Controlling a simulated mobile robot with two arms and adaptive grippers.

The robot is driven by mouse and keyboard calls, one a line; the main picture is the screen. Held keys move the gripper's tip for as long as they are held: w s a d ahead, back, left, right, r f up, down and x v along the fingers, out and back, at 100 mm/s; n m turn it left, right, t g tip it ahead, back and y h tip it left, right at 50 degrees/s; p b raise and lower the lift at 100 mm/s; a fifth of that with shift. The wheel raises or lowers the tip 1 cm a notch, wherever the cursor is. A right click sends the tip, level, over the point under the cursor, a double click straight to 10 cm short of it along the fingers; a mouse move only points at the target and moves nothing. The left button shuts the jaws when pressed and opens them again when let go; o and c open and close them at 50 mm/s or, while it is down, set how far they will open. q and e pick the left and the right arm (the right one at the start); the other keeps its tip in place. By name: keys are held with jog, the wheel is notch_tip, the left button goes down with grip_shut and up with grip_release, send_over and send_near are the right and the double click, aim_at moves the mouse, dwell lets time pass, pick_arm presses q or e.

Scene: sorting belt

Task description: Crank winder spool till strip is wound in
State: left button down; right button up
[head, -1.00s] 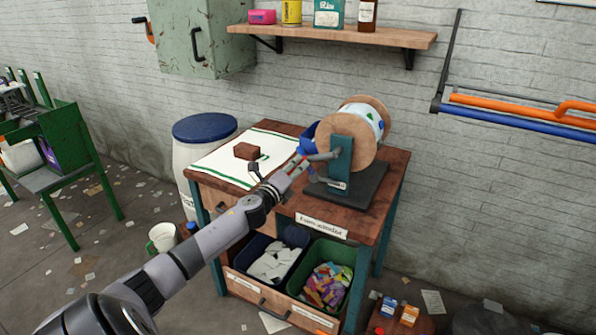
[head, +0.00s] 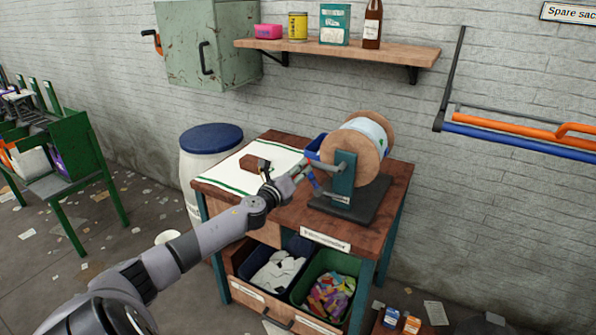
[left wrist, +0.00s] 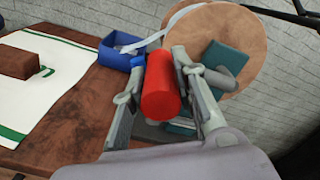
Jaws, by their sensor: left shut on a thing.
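The winder's spool (head: 366,158) has two tan wooden discs with a pale wound roll between them. It sits on a teal upright (head: 343,178) above a dark base plate on the bench. In the left wrist view my left gripper (left wrist: 160,85) is shut around the red crank handle (left wrist: 161,90), a finger on each side. In the head view this gripper (head: 305,169) is at the crank's outer end, left of the spool, and mostly covers the handle. A white strip (left wrist: 168,27) runs from the blue box (left wrist: 121,53) up to the spool. My right gripper is out of view.
A brown block (head: 255,163) lies on a green-edged white cloth (head: 228,181), left on the bench. The open drawer holds a dark blue bin and a green bin (head: 351,264) of scraps. A shelf (head: 340,53) and a green cabinet (head: 205,45) hang behind.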

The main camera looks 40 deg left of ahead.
pick_arm(q)
jog(key=shift+r, duration=0.45)
dwell(0.3)
jog(key=c, duration=1.3)
grip_release()
jog(key=shift+f+m, duration=0.1)
jog(key=shift+m, duration=0.2)
jog(key=shift+s+d+f, duration=0.15)
jog(key=shift+s, duration=0.45)
jog(key=v, duration=1)
jog(key=shift+s, duration=0.35)
